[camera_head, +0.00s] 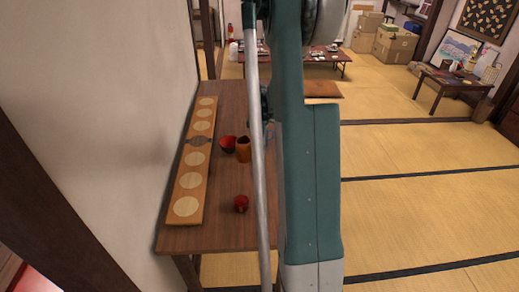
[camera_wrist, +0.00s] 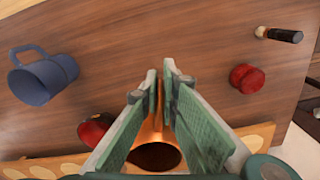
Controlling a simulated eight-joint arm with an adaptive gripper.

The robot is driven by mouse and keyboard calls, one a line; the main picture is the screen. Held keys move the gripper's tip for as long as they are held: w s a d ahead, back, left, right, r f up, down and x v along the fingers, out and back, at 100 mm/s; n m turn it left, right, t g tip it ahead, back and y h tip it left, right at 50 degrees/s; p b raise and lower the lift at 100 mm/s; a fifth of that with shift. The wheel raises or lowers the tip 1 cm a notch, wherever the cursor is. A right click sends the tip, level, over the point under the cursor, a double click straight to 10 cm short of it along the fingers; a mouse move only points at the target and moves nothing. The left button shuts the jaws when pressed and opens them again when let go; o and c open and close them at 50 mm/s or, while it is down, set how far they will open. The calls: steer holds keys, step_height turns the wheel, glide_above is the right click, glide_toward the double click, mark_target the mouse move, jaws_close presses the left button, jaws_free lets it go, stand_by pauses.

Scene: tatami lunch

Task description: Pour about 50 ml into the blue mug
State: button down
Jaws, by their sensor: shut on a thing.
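The blue mug (camera_wrist: 42,78) is at the left of the wrist view, its handle toward the upper left, apart from my gripper. In the head view my arm mostly or wholly hides it. My gripper (camera_wrist: 159,70) is shut on an orange-brown cup (camera_wrist: 158,130), which shows between the green finger pads with its dark mouth toward the bottom of the wrist view. An orange-brown cup (camera_head: 243,151) also shows in the head view beside my arm, looking upright. Whether it touches the table is unclear. My fingers are hidden in the head view. No liquid can be made out.
A red bowl (camera_head: 228,144) stands just left of the cup, and a small red pot (camera_head: 241,204) nearer. A long wooden board (camera_head: 187,207) with pale discs lies along the wall side. A small black-and-white object (camera_wrist: 280,35) is at the upper right of the wrist view.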

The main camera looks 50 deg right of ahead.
steer(key=shift+r, duration=0.1)
steer(key=shift+r, duration=2.45)
steer(key=w+d+p, duration=0.2)
steer(key=d+p, duration=0.2)
steer(key=d, duration=2.9)
steer(key=shift+f, duration=2.15)
steer(key=shift+d, duration=0.1)
steer(key=shift+r, duration=0.15)
